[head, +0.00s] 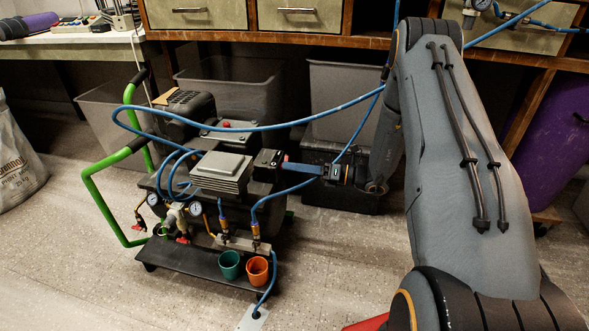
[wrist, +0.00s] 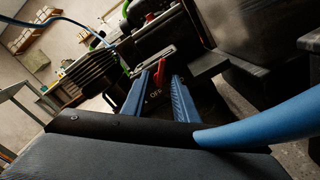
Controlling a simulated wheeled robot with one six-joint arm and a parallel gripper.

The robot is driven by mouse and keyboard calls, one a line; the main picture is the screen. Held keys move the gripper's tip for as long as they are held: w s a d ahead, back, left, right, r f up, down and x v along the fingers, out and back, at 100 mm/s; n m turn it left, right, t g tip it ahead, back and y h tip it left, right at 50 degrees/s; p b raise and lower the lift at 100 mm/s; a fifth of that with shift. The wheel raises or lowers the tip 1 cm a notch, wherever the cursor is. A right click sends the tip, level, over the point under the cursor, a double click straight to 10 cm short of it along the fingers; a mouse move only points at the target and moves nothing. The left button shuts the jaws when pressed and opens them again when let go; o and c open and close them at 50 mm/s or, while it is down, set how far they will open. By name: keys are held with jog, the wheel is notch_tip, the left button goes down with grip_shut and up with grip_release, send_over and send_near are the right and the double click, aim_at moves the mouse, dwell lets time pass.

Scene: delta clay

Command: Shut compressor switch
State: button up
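The compressor (head: 220,176) stands on the floor at left of centre in the head view, with a dark tank and green tube handles. A small dark switch box (head: 267,160) sits on its right side. In the wrist view a red switch lever (wrist: 155,78) stands above a dark face marked OFF. My gripper (head: 287,167) reaches the switch box from the right. Its two blue fingers also show in the wrist view (wrist: 161,82), apart, with the red lever between their tips. I cannot tell whether either finger touches the lever.
Blue hoses (head: 310,122) loop over the compressor and past my arm. A green cup (head: 229,264) and an orange cup (head: 257,269) stand at its front. Grey bins (head: 340,100) stand behind, under the workbench (head: 350,42). The floor in front is mostly clear.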

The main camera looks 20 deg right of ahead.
jog(key=shift+c, duration=0.3)
grip_shut()
jog(key=shift+n+p, duration=0.3)
jog(key=shift+s+a+n+p, duration=0.1)
jog(key=shift+n+p, duration=1.75)
jog(key=shift+n, duration=1.9)
jog(key=shift+s+n+p, duration=0.1)
jog(key=shift+n+p, duration=1.75)
jog(key=shift+n, duration=2.2)
